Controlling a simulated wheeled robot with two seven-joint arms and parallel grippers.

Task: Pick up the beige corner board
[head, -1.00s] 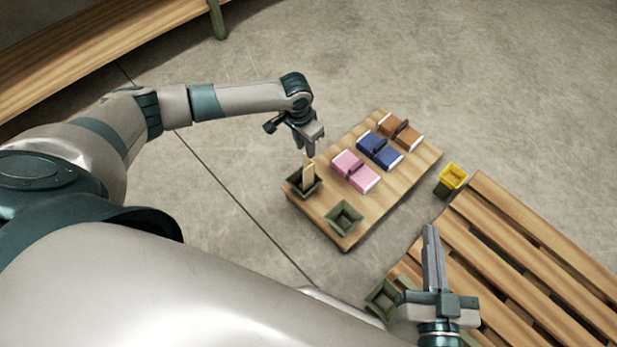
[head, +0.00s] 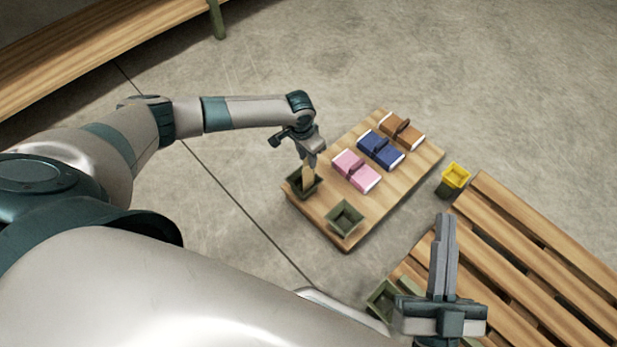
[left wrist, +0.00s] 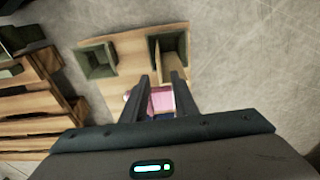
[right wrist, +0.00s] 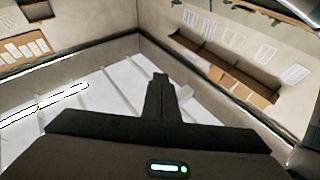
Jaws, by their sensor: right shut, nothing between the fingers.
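The beige corner board (head: 308,173) stands upright in a dark green square bin at the near left of the low wooden board. In the left wrist view, the beige board (left wrist: 173,66) shows inside the right-hand bin, just beyond the fingertips. My left gripper (head: 312,157) is directly above it, pointing down, and partly covers its top. In the left wrist view its fingers (left wrist: 161,80) are apart, with the pink book seen between them. I cannot tell whether the fingers touch the board. My right gripper (head: 446,222) is shut and empty, raised over the slatted pallet.
An empty green bin (head: 345,219) stands beside the first. Pink (head: 356,171), blue (head: 380,150) and brown (head: 402,131) books lie in a row. A yellow-topped bin (head: 454,180) stands near the slatted pallet (head: 520,230). Another green bin (head: 384,300) is near my right gripper.

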